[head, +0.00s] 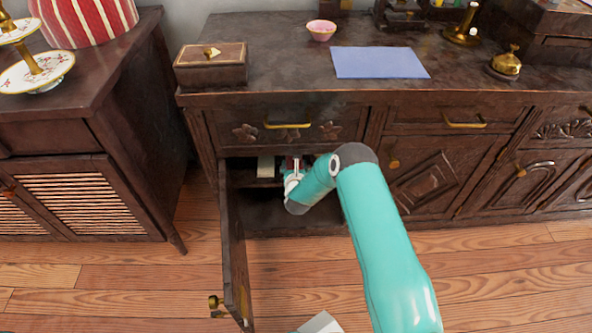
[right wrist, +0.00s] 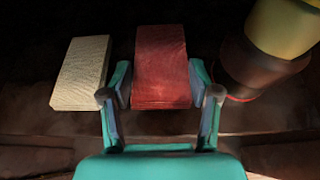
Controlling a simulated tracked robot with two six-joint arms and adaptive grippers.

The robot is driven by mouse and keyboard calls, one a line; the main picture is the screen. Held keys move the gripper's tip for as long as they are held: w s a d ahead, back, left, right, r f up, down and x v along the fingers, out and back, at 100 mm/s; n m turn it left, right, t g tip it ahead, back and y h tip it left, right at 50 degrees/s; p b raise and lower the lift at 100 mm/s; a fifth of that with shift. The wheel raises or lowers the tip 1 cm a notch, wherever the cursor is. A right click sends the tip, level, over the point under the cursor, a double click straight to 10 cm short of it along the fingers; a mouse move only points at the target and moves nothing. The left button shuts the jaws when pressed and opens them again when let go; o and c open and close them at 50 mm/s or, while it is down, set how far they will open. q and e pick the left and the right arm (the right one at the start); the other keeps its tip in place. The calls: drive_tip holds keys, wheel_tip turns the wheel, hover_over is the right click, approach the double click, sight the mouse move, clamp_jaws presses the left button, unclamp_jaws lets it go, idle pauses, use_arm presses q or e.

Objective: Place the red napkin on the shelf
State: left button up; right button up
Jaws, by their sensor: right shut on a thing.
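The red napkin (right wrist: 161,60) is a folded red block, seen in the right wrist view between the two fingers of my right gripper (right wrist: 159,82). The fingers are shut on its sides. In the head view, my right gripper (head: 295,170) is inside the open cabinet, at the level of the shelf (head: 270,183). The arm and the cabinet front hide most of the napkin there. I cannot tell whether the napkin touches the shelf.
A beige folded napkin (right wrist: 80,72) lies left of the red one; it also shows in the head view (head: 265,167). A yellow and dark round vessel (right wrist: 262,65) stands close on the right. The open cabinet door (head: 234,250) stands left of my arm.

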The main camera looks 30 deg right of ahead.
drive_tip(key=shift+w+d+f+b, duration=0.15)
drive_tip(key=shift+f+b, duration=0.2)
drive_tip(key=shift+f, duration=0.5)
drive_tip(key=shift+r, duration=0.1)
drive_tip(key=o, duration=1)
drive_tip(key=shift+c, duration=0.2)
